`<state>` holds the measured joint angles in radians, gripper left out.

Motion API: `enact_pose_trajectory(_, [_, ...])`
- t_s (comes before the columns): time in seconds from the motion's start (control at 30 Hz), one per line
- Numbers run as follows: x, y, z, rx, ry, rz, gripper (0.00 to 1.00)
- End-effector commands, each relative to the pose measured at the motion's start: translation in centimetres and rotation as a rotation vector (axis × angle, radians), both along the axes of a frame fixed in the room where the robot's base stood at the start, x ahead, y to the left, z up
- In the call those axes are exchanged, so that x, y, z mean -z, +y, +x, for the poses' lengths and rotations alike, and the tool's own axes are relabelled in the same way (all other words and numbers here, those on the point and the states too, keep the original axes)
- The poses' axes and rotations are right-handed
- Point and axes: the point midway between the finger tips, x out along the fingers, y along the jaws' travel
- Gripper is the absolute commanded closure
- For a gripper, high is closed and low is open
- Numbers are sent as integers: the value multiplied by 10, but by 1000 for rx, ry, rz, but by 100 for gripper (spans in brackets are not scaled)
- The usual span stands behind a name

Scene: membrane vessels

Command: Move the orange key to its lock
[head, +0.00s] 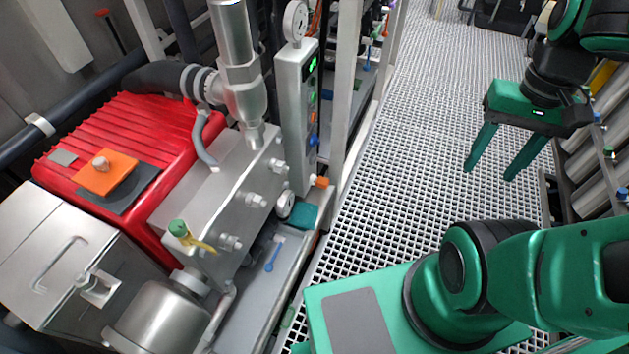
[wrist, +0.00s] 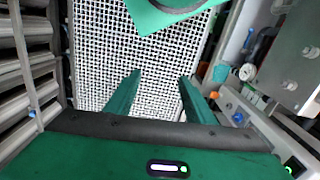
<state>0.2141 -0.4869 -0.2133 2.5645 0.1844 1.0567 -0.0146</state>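An orange square plate with a round pale knob (head: 103,172), which looks like the orange key, lies on a dark grey pad (head: 145,180) on top of the red ribbed motor cover (head: 140,125) at left. A small orange fitting (head: 320,182) sticks out low by the grey panel post; I cannot tell whether it is the lock. My gripper (head: 489,173) hangs over the grating at right, far from the orange plate. Its fingers are apart with nothing between them, as the wrist view (wrist: 159,76) also shows. The orange plate is not in the wrist view.
A steel pump block (head: 215,200) with a yellow-green valve handle (head: 185,235) stands beside the motor. A vertical steel pipe (head: 238,65) and a panel post with a gauge (head: 296,110) rise behind it. The grating floor (head: 400,150) is clear. Pipe racks (head: 600,150) line the right.

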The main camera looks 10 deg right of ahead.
Motion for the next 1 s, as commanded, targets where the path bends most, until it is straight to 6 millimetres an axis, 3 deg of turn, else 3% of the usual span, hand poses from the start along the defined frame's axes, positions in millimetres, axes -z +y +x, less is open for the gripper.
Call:
enact_pose_trajectory(0.07, [-2,-1,0,0,-8,-2,52])
enact_pose_trajectory(0.17, [0,2,15,-23,6,1,52])
enact_pose_trajectory(0.47, [30,-8,91,-137,66,54,52])
enact_pose_trajectory(0.77, [93,-16,163,-252,95,174,52])
enact_pose_trajectory(1.0, [159,-15,211,-325,84,310,52])
